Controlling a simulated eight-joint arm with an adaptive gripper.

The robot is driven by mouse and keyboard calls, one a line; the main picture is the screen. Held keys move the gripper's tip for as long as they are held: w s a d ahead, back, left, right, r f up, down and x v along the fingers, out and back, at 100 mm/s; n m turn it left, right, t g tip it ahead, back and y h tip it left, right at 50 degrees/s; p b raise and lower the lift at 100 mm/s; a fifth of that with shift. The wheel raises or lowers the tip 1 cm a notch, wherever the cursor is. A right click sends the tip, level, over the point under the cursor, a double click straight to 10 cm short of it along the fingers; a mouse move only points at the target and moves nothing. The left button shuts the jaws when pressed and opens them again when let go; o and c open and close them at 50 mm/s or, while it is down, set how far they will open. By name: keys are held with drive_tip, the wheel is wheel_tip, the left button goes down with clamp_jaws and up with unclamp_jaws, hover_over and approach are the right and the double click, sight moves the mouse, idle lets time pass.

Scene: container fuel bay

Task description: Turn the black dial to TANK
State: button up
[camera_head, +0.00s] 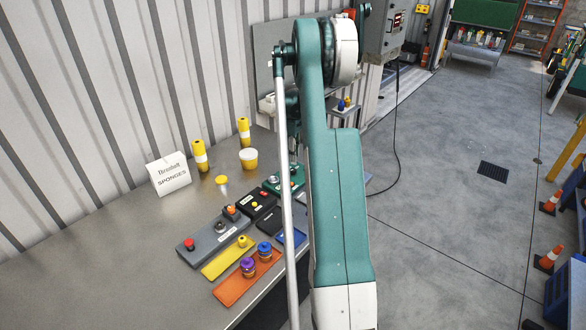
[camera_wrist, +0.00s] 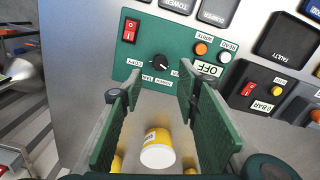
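The black dial (camera_wrist: 159,67) is a round knob with a pale pointer mark on a green panel (camera_wrist: 170,30) in the wrist view. Small white labels sit on its lower-left side; one seems to read TANK (camera_wrist: 148,78). I cannot tell which label the pointer meets. My gripper (camera_wrist: 157,95) is open, its two green fingers on either side of the dial in the picture, with a visible gap and nothing held. Contact with the dial cannot be seen. In the head view the green panel (camera_head: 273,184) is partly covered by my arm, and the gripper is not clearly visible.
The green panel also has a red rocker switch (camera_wrist: 130,30), an orange button (camera_wrist: 201,49), a white button (camera_wrist: 225,57) and an OFF display (camera_wrist: 208,69). Several other control boxes crowd the metal bench (camera_head: 110,250).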

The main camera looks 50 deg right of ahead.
sight(293, 169)
drive_tip(key=shift+f, duration=3.75)
drive_tip(key=shift+c, duration=0.6)
drive_tip(key=c, duration=0.8)
